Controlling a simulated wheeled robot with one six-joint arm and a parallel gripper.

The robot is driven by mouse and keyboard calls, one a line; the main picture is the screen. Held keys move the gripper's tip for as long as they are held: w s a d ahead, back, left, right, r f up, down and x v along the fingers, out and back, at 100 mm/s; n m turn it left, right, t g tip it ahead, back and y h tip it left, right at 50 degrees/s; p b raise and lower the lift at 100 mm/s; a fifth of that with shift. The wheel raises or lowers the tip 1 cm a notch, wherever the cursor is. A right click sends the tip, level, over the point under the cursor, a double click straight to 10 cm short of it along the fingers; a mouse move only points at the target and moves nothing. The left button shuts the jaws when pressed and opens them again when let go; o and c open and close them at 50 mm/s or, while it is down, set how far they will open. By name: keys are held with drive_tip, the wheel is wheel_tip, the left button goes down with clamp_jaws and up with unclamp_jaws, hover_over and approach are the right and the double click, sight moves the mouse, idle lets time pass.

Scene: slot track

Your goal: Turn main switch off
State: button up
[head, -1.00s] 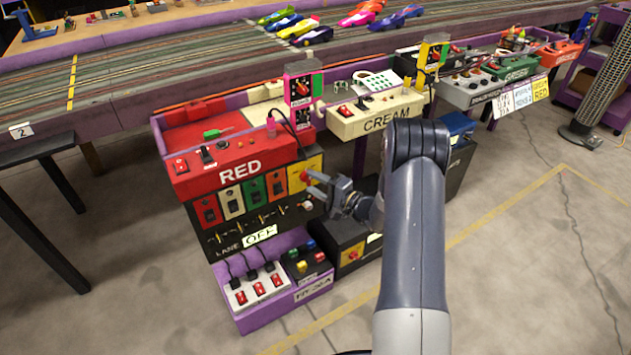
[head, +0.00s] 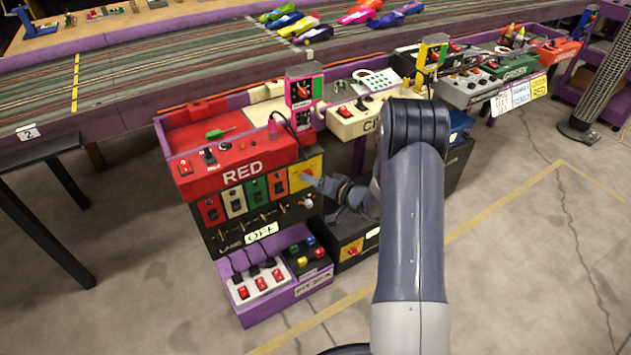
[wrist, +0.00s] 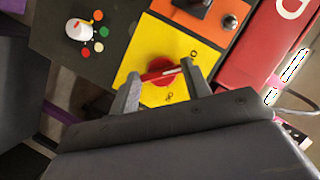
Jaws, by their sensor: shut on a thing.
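The main switch is a red rotary knob (wrist: 160,93) on a yellow plate (wrist: 148,60), set in the black panel below the red box. The yellow plate also shows in the head view (head: 306,174), at the panel's right end. My gripper (wrist: 158,76) is at the knob, with one finger on each side, shut on the knob. In the wrist view the red handle bar lies across between the fingers, slightly tilted. In the head view my gripper (head: 320,183) reaches the plate from the right and hides part of the knob.
Below stands a purple box (head: 262,303) with red switches. The cream box (head: 352,121) is at the back right.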

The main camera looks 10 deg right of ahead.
drive_tip(key=shift+n, duration=0.3)
idle(0.4)
drive_tip(key=o, duration=1)
drive_tip(key=p+v, duration=0.2)
drive_tip(key=v, duration=0.8)
drive_tip(key=shift+s+d+r, duration=0.1)
drive_tip(key=shift+s, duration=0.25)
drive_tip(key=shift+w, duration=0.1)
drive_tip(key=b+x, duration=0.2)
drive_tip(key=x, duration=0.8)
drive_tip(key=shift+w, duration=0.3)
